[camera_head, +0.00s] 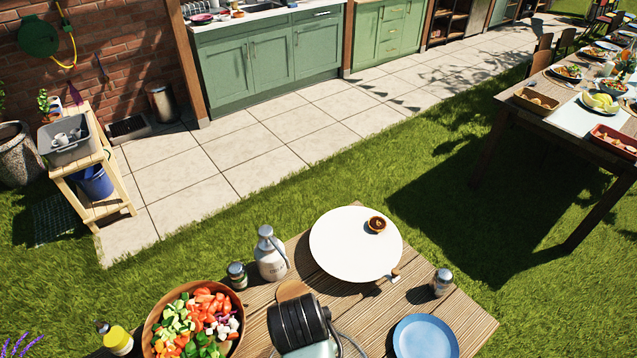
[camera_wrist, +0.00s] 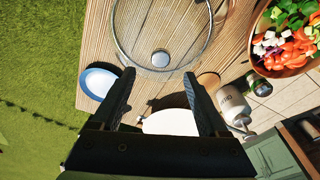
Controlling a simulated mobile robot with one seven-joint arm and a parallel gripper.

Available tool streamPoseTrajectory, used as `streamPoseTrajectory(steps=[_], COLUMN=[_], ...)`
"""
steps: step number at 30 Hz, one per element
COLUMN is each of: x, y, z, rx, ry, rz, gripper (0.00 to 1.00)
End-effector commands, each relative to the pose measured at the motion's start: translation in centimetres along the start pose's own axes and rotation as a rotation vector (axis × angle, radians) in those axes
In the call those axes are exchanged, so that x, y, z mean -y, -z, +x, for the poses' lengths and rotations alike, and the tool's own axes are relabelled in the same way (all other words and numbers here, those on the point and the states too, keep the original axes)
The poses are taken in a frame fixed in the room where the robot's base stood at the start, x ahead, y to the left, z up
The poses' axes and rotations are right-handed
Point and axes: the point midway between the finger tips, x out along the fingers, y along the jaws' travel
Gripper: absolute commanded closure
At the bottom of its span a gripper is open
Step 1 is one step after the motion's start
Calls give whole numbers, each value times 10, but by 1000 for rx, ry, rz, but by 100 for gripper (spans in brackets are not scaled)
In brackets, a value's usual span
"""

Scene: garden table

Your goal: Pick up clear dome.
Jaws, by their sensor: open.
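The clear dome (camera_wrist: 180,22) is see-through, with a round rim and a silver knob, on the slatted wooden table (camera_wrist: 230,22) at the top of the wrist view. In the head view only a curved part of its edge (camera_head: 352,342) shows beside my dark wrist, which hides the rest. My gripper (camera_wrist: 159,75) is open and empty, with its two dark fingers spread. The knob appears between and just beyond the fingertips; neither finger visibly touches it. The height gap is hard to judge.
A salad bowl (camera_head: 157,318), a bottle (camera_head: 271,258) and a pepper shaker (camera_head: 238,275) stand left. A white round board (camera_head: 345,262) with a small brown item (camera_head: 377,225) lies beyond. A blue plate (camera_head: 425,338) and another shaker (camera_head: 442,281) are right.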

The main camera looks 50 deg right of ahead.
Motion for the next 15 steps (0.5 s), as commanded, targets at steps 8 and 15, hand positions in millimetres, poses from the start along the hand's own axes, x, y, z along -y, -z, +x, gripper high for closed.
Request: streamPoseTrajectory(steps=[8,15], x=[1,-1], y=[0,1], z=[26,50], rx=[-1,2], ry=[2,0], rz=[-2,-2], gripper=[23,23])
